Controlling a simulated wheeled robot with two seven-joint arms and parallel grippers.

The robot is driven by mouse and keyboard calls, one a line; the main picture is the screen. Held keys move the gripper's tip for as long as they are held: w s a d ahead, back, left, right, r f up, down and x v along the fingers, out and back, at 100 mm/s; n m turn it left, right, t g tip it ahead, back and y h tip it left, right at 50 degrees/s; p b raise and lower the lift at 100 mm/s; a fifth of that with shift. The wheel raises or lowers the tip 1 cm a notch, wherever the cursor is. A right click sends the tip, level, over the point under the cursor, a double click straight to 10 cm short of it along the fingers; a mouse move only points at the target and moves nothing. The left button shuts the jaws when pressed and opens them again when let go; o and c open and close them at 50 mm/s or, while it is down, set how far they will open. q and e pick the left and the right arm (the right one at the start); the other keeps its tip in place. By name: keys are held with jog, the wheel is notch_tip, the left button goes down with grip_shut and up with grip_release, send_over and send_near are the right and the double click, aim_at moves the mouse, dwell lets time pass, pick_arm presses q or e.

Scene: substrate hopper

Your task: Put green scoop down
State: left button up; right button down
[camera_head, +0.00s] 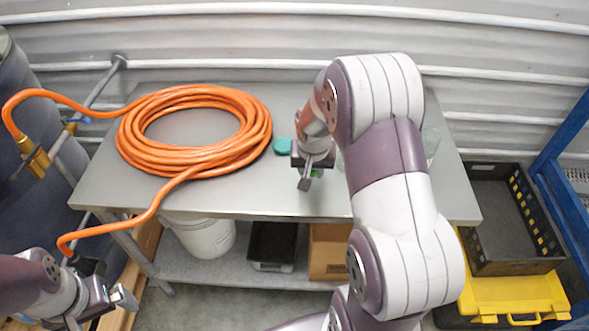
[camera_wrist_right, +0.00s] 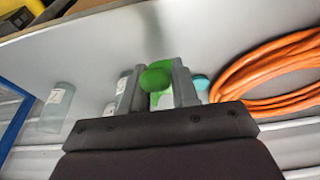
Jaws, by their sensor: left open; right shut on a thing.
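The green scoop (camera_wrist_right: 156,78) shows in the right wrist view between the two fingers of my right gripper (camera_wrist_right: 158,88), which is shut on it. In the head view my right gripper (camera_head: 312,172) hangs over the metal table (camera_head: 300,205), with only a bit of green showing by its fingers. I cannot tell whether the scoop touches the table. My left gripper (camera_head: 118,298) is open and empty at the lower left, off the table's front edge.
A coiled orange hose (camera_head: 255,130) covers the table's left half. A teal lid-like object (camera_head: 282,145) lies near my right gripper. Clear containers (camera_wrist_right: 55,108) stand at the table's other side; one shows in the head view (camera_head: 431,142). The table's front strip is clear.

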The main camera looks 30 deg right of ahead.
jog(key=w+a+f+p, duration=0.1)
jog(key=w+a+f, duration=0.1)
jog(key=w+f, duration=0.3)
jog(key=x, duration=0.3)
jog(key=shift+a+p, duration=0.25)
jog(key=shift+p, duration=0.1)
jog(key=c, duration=0.8)
grip_release()
jog(key=shift+s, duration=0.15)
jog(key=shift+c, duration=0.2)
